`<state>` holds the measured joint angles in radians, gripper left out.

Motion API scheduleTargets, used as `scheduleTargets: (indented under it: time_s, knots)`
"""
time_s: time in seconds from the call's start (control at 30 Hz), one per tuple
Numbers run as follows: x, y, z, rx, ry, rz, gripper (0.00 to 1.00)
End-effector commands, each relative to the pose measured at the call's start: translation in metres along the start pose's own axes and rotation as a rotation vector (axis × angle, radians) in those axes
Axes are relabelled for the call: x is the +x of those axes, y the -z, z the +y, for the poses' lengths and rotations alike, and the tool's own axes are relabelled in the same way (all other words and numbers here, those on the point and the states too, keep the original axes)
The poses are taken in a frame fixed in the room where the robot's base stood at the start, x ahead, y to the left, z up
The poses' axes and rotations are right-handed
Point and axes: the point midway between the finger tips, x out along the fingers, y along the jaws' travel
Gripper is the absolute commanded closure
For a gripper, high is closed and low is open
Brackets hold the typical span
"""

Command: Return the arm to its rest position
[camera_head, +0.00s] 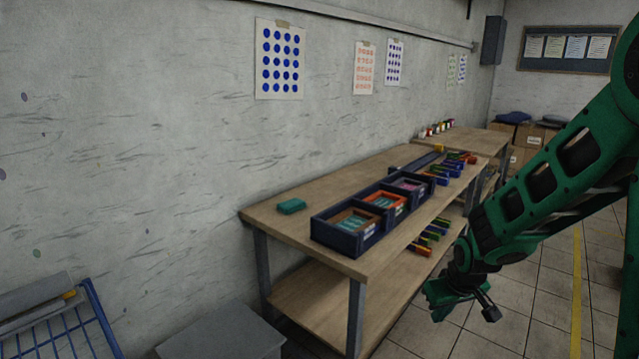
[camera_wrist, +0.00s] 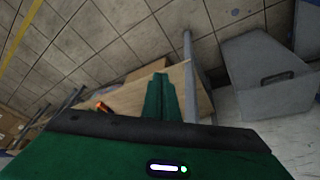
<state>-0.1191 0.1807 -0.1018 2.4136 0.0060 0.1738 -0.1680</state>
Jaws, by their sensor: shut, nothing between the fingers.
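My green arm reaches in from the right side of the head view. My gripper (camera_head: 456,298) hangs over the tiled floor, in front of and to the right of the wooden workbench (camera_head: 296,238), apart from it. In the wrist view the two green fingers (camera_wrist: 161,92) lie side by side with nothing visible between them. They show against the bench's lower shelf (camera_wrist: 135,98) and a bench leg (camera_wrist: 190,75).
On the bench stand dark trays (camera_head: 347,235) and a teal block (camera_head: 291,206). A grey box (camera_head: 225,335) and a blue wire cart (camera_head: 60,325) stand at lower left. A second bench (camera_head: 465,141) and cardboard boxes (camera_head: 533,141) are farther back. The tiled floor around my gripper is clear.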

Motion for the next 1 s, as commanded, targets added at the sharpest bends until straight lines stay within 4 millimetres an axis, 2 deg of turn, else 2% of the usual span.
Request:
scheduleTargets:
  time_s: [0.03, 0.2, 0.4, 0.6, 0.7, 0.8, 1.0]
  knots:
    - [-0.018, -0.010, 0.017, 0.045, -0.016, -0.016, 1.00]
    - [-0.073, -0.059, 0.058, 0.197, -0.054, -0.104, 1.00]
    - [-0.134, -0.127, 0.086, 0.390, -0.074, -0.203, 1.00]
    - [-0.187, -0.196, 0.090, 0.581, -0.069, -0.294, 1.00]
    - [-0.206, -0.223, 0.086, 0.654, -0.059, -0.329, 1.00]
    - [-0.217, -0.241, 0.081, 0.706, -0.050, -0.355, 1.00]
    - [-0.225, -0.252, 0.075, 0.737, -0.042, -0.372, 1.00]
